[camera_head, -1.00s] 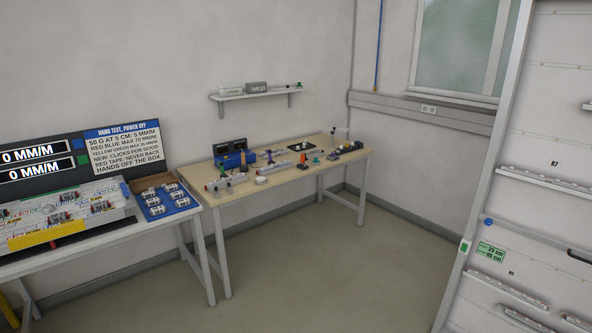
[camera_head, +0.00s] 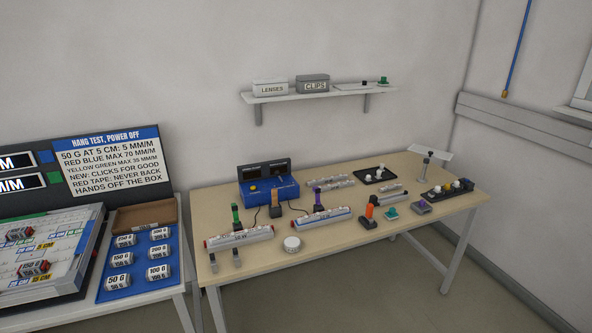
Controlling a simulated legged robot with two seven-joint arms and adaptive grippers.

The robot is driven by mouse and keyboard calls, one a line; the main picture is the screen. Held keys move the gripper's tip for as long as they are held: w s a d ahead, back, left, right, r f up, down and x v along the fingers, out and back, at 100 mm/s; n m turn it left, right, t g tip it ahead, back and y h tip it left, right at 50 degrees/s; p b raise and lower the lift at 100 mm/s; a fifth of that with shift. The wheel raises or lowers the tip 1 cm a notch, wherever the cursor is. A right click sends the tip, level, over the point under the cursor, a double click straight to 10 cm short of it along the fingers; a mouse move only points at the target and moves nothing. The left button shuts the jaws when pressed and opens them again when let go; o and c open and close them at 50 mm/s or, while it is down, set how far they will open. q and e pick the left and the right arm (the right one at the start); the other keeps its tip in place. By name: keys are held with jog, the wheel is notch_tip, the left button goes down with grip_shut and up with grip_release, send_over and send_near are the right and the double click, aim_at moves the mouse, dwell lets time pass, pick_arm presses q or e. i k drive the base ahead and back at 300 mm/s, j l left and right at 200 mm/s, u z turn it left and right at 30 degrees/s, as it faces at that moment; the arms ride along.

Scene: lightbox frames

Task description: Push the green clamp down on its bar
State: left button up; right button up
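A small upright green piece (camera_head: 236,215), which looks like the green clamp, stands at the white bar (camera_head: 252,236) on the front left of the wooden table. The bar has red ends and lies flat. I cannot tell how far down the clamp sits on it. A purple upright piece (camera_head: 318,198) stands at a second, similar bar (camera_head: 334,217) to the right. Neither of my grippers is in view.
A blue box (camera_head: 272,190), a round white disc (camera_head: 292,244), an orange upright piece (camera_head: 369,210) and a teal piece (camera_head: 391,213) share the wooden table (camera_head: 340,248). A blue tray (camera_head: 137,287) of weights is on the left table. A wall shelf (camera_head: 310,95) hangs above.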

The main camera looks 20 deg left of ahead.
aim_at(234, 207)
jog(key=i+u, duration=0.1)
jog(key=i, duration=0.4)
jog(key=i+l+u, duration=0.1)
jog(key=i, duration=0.35)
jog(key=i+l+u, duration=0.1)
jog(key=i, duration=0.4)
jog(key=i+l, duration=0.15)
jog(key=i, duration=0.35)
jog(key=i+l+u, duration=0.15)
jog(key=i, duration=0.3)
jog(key=i+u, duration=0.1)
jog(key=u, duration=2.3)
